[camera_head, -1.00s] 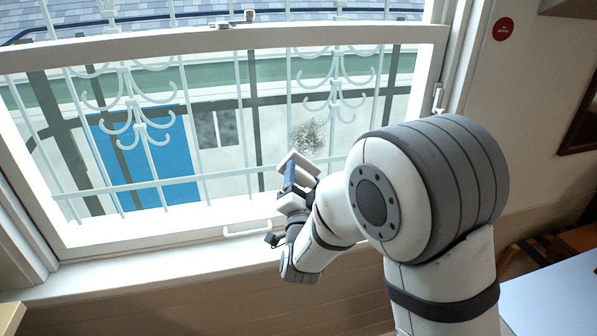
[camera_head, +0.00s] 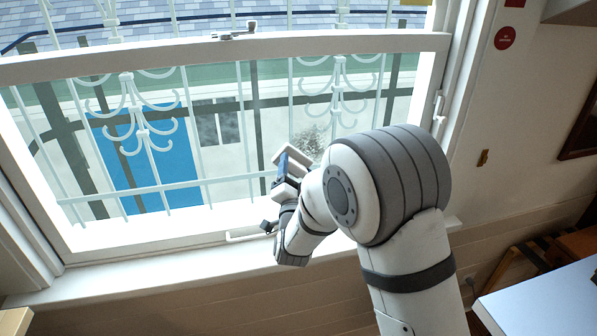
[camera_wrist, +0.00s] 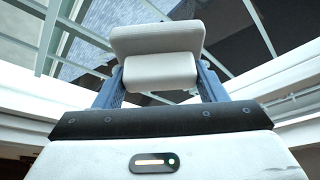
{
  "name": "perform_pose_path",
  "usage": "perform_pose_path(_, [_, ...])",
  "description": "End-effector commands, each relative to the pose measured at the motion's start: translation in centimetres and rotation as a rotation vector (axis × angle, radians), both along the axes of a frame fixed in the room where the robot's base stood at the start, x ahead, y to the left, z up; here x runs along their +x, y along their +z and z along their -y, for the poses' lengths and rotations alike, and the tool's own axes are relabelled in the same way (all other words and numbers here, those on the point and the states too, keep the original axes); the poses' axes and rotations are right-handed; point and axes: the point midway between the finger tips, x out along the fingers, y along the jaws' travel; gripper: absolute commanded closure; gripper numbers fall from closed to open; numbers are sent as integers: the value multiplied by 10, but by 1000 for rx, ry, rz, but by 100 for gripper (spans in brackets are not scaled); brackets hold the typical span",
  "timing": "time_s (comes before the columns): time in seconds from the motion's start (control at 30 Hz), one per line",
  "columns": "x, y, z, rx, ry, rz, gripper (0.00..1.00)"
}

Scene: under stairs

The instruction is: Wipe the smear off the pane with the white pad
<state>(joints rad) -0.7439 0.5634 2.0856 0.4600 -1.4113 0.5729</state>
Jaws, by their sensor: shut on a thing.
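The pane (camera_head: 225,165) is the lower window sash, with a white grille behind it. A grey speckled smear (camera_head: 308,141) shows on the right part of the pane, its lower edge partly covered by the pad and my arm. My gripper (camera_head: 284,172) is just below and left of the smear, shut on the white pad (camera_head: 291,155). In the wrist view the white pad (camera_wrist: 158,40) sits between the two blue fingers of my gripper (camera_wrist: 160,82). I cannot tell whether the pad touches the glass.
The window frame's bottom rail and a white handle (camera_head: 243,236) lie just below my gripper. The white sill (camera_head: 150,277) runs beneath. A pale table (camera_head: 545,300) stands at the lower right. The pane's left part is clear.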

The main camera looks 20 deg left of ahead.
Motion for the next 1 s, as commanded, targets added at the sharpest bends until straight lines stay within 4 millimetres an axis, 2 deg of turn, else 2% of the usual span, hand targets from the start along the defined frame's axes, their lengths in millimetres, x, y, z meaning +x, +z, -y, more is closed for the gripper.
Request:
perform_pose_path(0.47, [0, 0, -1, 0, 1, 1, 61])
perform_pose_path(1.0, [9, -1, -7, 0, 1, 1, 61])
